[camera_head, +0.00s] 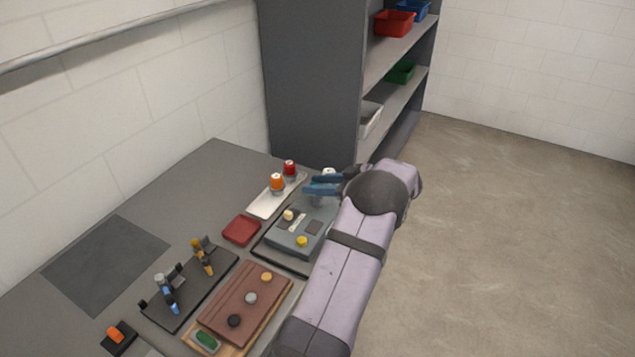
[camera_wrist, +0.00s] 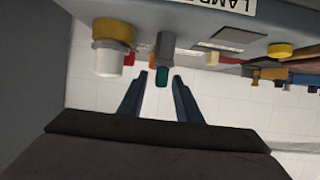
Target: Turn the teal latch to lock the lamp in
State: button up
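The lamp box (camera_head: 285,240) is a blue-grey housing on the table; its side with a label beginning "LAMP" shows in the wrist view (camera_wrist: 200,22). A white lamp in a yellow collar (camera_wrist: 108,58) sticks out of it. The small teal latch (camera_wrist: 162,77) shows beside a grey post (camera_wrist: 165,46), to the right of the lamp in the wrist view. My gripper (camera_wrist: 158,76) is open, its two dark blue fingers apart on either side of the latch in that picture. Contact cannot be told. In the head view my gripper (camera_head: 310,184) hangs over the box's far end; I cannot make out the latch there.
A yellow knob (camera_head: 302,241) is on the box. A pale tray (camera_head: 262,206) with an orange lamp (camera_head: 277,183) and a red lamp (camera_head: 290,168) lies behind. A red block (camera_head: 241,230), a black rack (camera_head: 185,300) and a brown board (camera_head: 235,310) stand nearby. The far-left table is clear.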

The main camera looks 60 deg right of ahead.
jog(key=shift+c, duration=0.7)
grip_shut()
